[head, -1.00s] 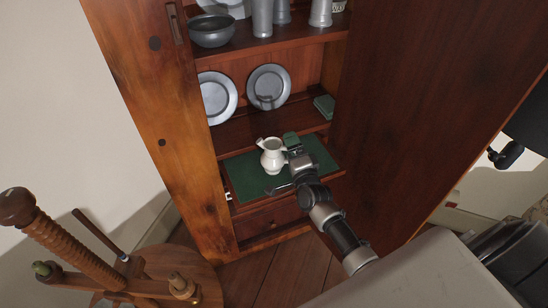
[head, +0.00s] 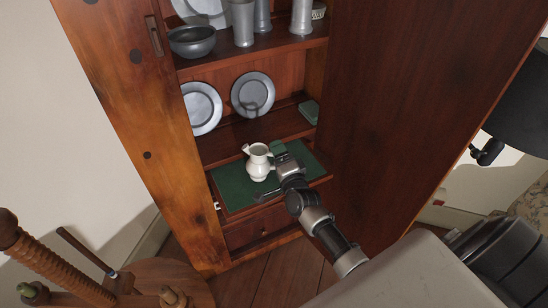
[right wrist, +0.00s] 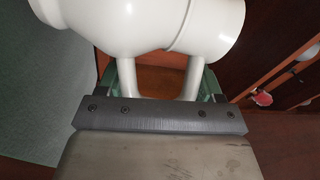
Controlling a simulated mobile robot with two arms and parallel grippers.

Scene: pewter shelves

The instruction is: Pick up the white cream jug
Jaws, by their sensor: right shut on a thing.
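The white cream jug (head: 257,163) is upright at the green-topped pull-out shelf (head: 234,188) of the wooden cabinet. I cannot tell whether its base touches the green surface. My right gripper (head: 279,157) is at the jug's right side, shut on its handle. In the right wrist view the jug's white body (right wrist: 140,25) fills the top, and its handle (right wrist: 192,75) runs down between the green fingers of my right gripper (right wrist: 168,85). My left gripper is not in view.
Pewter plates (head: 253,94) lean on the shelf behind, beside a small green box (head: 309,112). A pewter bowl (head: 193,41) and tall vessels (head: 243,22) stand above. A wooden screw stand (head: 50,262) is at the lower left. The cabinet's side panel (head: 410,100) rises at right.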

